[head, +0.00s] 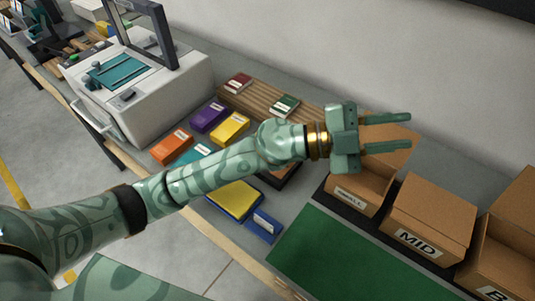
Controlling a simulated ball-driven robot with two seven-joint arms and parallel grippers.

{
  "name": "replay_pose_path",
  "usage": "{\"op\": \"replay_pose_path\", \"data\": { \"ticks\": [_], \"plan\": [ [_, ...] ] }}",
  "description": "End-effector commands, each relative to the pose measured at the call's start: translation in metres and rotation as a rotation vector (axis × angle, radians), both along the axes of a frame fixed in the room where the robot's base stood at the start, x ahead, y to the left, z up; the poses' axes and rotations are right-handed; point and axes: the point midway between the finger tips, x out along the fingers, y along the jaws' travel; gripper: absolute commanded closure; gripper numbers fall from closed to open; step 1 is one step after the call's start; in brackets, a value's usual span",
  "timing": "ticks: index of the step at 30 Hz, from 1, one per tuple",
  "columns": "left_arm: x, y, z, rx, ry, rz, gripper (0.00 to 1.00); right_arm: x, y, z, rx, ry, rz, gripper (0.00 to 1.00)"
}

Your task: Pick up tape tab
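My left gripper (409,131) reaches across from the left and is open, its two fingers apart and pointing right. Nothing shows between the fingers. It appears over the back of the small cardboard box (350,192), and hides part of it; I cannot tell its height above the box. I cannot make out a tape tab in this view. My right gripper is not in view.
The mid box (430,215) and a bigger box (502,252) stand to the right, beyond a green mat (345,262). A white machine (140,90) stands at back left.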

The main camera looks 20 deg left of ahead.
Motion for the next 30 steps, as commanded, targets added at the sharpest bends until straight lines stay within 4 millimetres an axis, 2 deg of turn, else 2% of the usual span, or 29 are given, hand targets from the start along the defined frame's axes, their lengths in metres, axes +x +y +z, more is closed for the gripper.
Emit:
{"op": "replay_pose_path", "data": {
  "ticks": [1,2,5,6,8,9,11,12,13,16,18,20,23,30],
  "plan": [
    [-0.006,-0.011,-0.013,0.141,-0.022,-0.128,0.71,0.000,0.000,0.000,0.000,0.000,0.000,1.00],
    [-0.010,-0.013,-0.025,0.240,-0.017,-0.200,0.71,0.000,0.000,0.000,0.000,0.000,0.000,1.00],
    [-0.004,0.005,-0.072,0.618,0.055,-0.349,0.71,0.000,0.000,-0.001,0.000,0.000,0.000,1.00],
    [0.006,0.023,-0.088,0.782,0.106,-0.360,0.71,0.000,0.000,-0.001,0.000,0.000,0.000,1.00],
    [0.025,0.059,-0.105,1.018,0.206,-0.331,0.71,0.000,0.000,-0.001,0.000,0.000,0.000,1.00],
    [0.040,0.086,-0.110,1.158,0.280,-0.280,0.71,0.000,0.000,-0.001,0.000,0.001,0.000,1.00],
    [0.061,0.128,-0.110,1.335,0.395,-0.176,0.71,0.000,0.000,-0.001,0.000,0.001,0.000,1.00],
    [0.073,0.153,-0.106,1.427,0.469,-0.096,0.71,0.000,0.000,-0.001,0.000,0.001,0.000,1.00],
    [0.081,0.170,-0.102,1.482,0.521,-0.037,0.71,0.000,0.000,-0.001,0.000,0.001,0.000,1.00],
    [0.097,0.214,-0.086,1.598,0.659,0.136,0.71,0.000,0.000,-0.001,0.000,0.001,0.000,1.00],
    [0.103,0.231,-0.078,1.635,0.716,0.212,0.71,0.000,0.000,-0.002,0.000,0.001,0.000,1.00],
    [0.104,0.238,-0.079,1.649,0.745,0.244,0.71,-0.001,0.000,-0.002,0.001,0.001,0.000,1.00],
    [0.104,0.241,-0.094,1.656,0.757,0.253,0.71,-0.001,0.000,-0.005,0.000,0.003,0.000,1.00],
    [0.103,0.239,-0.155,1.653,0.753,0.247,0.71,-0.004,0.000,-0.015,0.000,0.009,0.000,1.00]
  ]
}}
